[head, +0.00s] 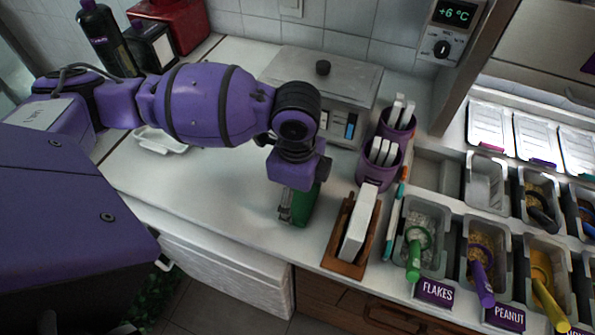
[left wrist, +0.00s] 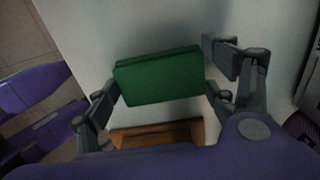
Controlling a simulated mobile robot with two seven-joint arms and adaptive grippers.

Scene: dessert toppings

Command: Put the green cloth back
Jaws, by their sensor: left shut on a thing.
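The green cloth (head: 303,207) is a folded, box-like piece. My left gripper (head: 290,205) is shut on it above the white counter (head: 230,190), left of the wooden holder. In the left wrist view the green cloth (left wrist: 158,77) lies between the two grey fingers of the left gripper (left wrist: 163,92). Part of the cloth is hidden behind the gripper in the head view. I cannot tell how high it is above the counter. My right gripper is not in view.
A wooden holder (head: 336,262) with a white stack (head: 358,225) stands right of the gripper. Purple cups (head: 371,174) with white-handled items stand behind it. Topping tubs (head: 435,218) with scoops fill the right. A metal scale-like box (head: 335,80) is at the back. The counter's left part is mostly clear.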

